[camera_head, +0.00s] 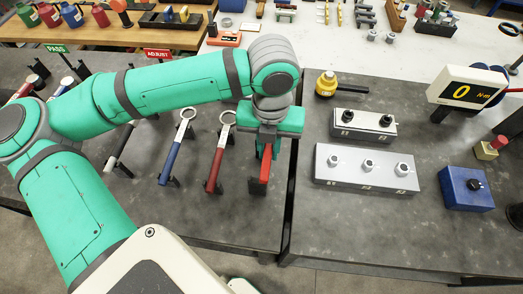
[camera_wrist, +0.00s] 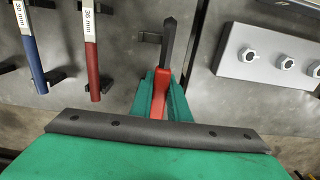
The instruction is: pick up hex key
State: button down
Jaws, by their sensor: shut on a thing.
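The hex key appears to be the red-handled tool with a dark shaft (camera_wrist: 169,45), and its red part also shows in the head view (camera_head: 266,163). My gripper (camera_wrist: 162,88) is shut on the red handle, with one green finger on each side; in the head view my gripper (camera_head: 268,142) points down over the tool. The shaft points away from the gripper, towards the top of the wrist view. A dark bracket (camera_wrist: 150,37) is beside the shaft. I cannot tell whether the tool still touches its holder. The upper end of the handle is hidden by the gripper.
A red wrench (camera_head: 215,165) and a blue wrench (camera_head: 174,155) lie in holders to the left. To the right, past a gap between benches, are a grey socket block (camera_head: 365,168), a white block (camera_head: 362,123), a blue box (camera_head: 465,188) and a torque display (camera_head: 470,90).

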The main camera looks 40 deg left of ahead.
jog(key=d+r, duration=0.7)
jog(key=d, duration=0.4)
jog(key=shift+d+r, duration=0.15)
jog(key=shift+d, duration=0.25)
